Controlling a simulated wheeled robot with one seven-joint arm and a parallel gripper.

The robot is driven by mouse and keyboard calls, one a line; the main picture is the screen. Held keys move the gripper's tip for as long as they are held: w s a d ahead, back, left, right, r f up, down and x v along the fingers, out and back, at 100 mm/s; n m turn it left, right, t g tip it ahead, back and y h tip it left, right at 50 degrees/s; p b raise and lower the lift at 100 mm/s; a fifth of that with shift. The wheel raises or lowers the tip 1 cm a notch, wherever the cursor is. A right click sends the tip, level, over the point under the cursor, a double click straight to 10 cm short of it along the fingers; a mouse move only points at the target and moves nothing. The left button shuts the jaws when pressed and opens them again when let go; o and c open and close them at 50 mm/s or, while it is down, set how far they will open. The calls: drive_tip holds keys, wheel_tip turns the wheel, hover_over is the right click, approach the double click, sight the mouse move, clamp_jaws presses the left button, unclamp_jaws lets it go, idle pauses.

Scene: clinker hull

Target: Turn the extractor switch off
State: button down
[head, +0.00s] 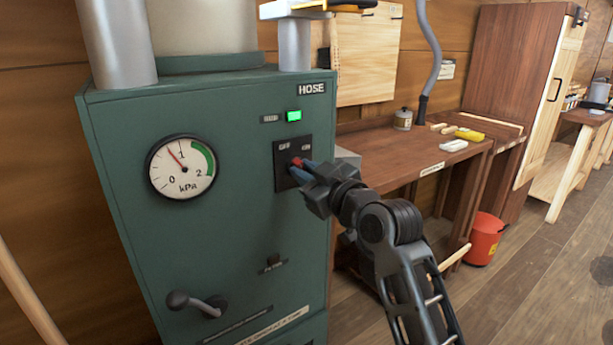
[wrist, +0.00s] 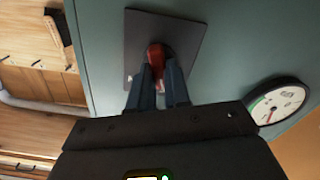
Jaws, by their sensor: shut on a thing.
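The extractor switch is a red knob (head: 297,162) on a dark plate (head: 281,181) marked OFF at left and ON at right, on the front of the green extractor cabinet (head: 232,240). My gripper (head: 303,167) reaches in from the right, its blue-grey fingers closed on the knob. In the wrist view the red knob (wrist: 156,54) sits between the fingertips (wrist: 158,72), against the plate (wrist: 187,40). The fingers partly hide the knob, so I cannot tell its exact setting. A green lamp (head: 293,116) above the plate is lit.
A round kPa gauge (head: 181,167) left of the switch reads a little under 1. A crank handle (head: 197,303) juts from the cabinet's lower front. A wooden workbench (head: 420,158) stands at right, with a red bucket (head: 484,238) below it.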

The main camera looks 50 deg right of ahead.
drive_tip(key=shift+n, duration=0.5)
drive_tip(key=c, duration=1.1)
unclamp_jaws()
drive_tip(key=shift+b+v, duration=0.45)
drive_tip(key=shift+v, duration=3.45)
drive_tip(key=s+a+f+m+g+y+p, duration=0.1)
drive_tip(key=s+a+f+m+y+p, duration=0.1)
drive_tip(key=s+a+f, duration=1.05)
drive_tip(key=s+a+y, duration=0.1)
drive_tip(key=s+a, duration=0.1)
drive_tip(key=s, duration=0.3)
drive_tip(key=s+a+g+y, duration=0.1)
drive_tip(key=s+a, duration=0.2)
drive_tip(key=s, duration=0.3)
drive_tip(key=s+a+y+p, duration=0.1)
drive_tip(key=s+a, duration=0.2)
drive_tip(key=s, duration=0.3)
drive_tip(key=shift+f+g, duration=0.1)
drive_tip(key=shift+g, duration=0.2)
